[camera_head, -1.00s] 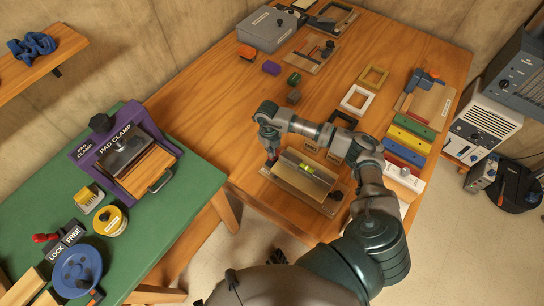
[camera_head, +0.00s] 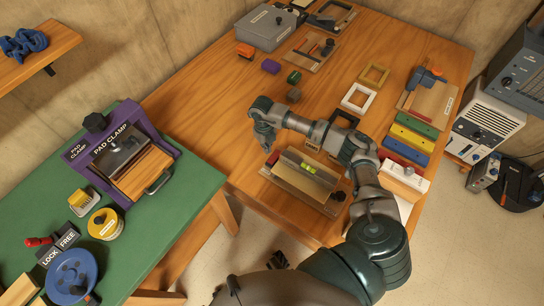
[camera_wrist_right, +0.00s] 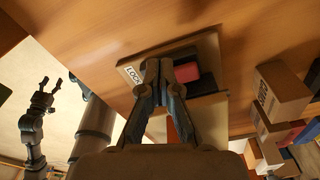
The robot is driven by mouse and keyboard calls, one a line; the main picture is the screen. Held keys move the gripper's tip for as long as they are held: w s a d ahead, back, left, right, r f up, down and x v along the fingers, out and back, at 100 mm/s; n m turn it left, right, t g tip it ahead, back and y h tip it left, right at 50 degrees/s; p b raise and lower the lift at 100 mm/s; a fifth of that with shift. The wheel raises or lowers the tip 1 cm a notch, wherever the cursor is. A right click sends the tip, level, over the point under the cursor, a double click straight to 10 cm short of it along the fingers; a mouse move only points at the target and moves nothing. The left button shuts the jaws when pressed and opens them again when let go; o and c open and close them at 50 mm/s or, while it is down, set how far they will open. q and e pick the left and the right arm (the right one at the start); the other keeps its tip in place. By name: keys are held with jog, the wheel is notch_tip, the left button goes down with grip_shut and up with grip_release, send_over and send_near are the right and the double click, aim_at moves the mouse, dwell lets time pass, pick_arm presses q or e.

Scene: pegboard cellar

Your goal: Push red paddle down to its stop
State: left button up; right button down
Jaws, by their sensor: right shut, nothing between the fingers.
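The red paddle (camera_head: 273,157) is a small red piece at the far left end of a wooden fixture in the head view. In the wrist view a red block (camera_wrist_right: 187,73) shows in the fixture beside a LOCK label. My right gripper (camera_head: 265,147) is just above and left of the paddle, pointing down. In the wrist view its fingertips (camera_wrist_right: 160,66) are together with nothing between them, and they partly cover the fixture. Whether they touch the red block cannot be told. My left gripper (camera_wrist_right: 47,84) hangs open and empty at the left of the wrist view.
The fixture (camera_head: 290,187) carries a block with a yellow-green vial. Colored boards (camera_head: 412,138) and a white frame (camera_head: 358,97) lie to its right. A purple pad clamp (camera_head: 78,150) stands on the green table at left. Bare wood lies left of the fixture.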

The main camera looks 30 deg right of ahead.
jog(key=shift+r, duration=0.1)
notch_tip(320, 180, up, 12)
jog(key=w, duration=0.1)
jog(key=shift+w+f, duration=0.15)
jog(key=shift+f, duration=0.1)
dwell(0.5)
